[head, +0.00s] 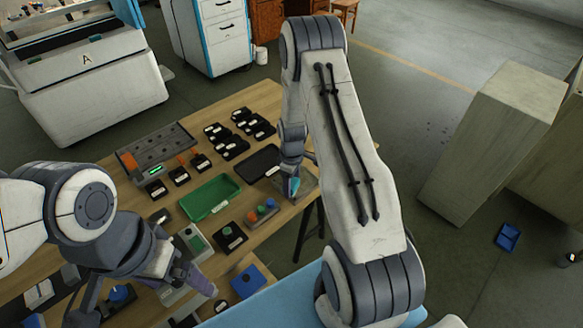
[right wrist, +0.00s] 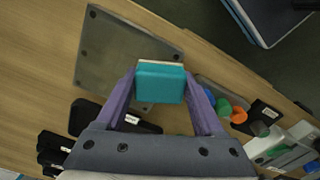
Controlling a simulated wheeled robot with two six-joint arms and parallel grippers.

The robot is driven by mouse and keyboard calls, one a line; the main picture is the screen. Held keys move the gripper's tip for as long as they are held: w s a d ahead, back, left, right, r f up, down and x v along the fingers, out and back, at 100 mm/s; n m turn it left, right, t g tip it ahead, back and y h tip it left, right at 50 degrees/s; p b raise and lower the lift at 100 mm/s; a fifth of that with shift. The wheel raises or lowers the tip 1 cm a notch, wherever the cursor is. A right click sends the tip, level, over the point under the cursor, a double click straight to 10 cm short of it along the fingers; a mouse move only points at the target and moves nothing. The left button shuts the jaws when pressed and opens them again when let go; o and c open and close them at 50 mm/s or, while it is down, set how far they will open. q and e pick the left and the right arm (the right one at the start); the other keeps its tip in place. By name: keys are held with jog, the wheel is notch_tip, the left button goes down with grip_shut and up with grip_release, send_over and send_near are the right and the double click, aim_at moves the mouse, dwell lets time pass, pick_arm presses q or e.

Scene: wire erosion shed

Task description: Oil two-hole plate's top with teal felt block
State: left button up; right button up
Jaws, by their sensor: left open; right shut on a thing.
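The grey two-hole plate (head: 309,184) lies flat near the table's right edge; it also shows in the right wrist view (right wrist: 118,42), with small dark holes near its edge. My right gripper (head: 291,184) is shut on the teal felt block (right wrist: 160,84), which has a pale strip along its far side. The block (head: 294,188) is over the plate's near edge in the right wrist view; I cannot tell whether it touches. My left gripper (head: 199,285) is open and empty over the table's near left part.
A black tray (head: 259,162) lies beside the plate, with a green tray (head: 209,197) farther left. A holder with coloured knobs (head: 262,213) stands nearer me. Several black labelled pieces (head: 238,125) and a grey rack (head: 160,146) are at the back. My right arm hides part of the table.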

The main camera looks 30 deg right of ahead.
jog(key=shift+r+p, duration=2.15)
jog(key=shift+r, duration=1.4)
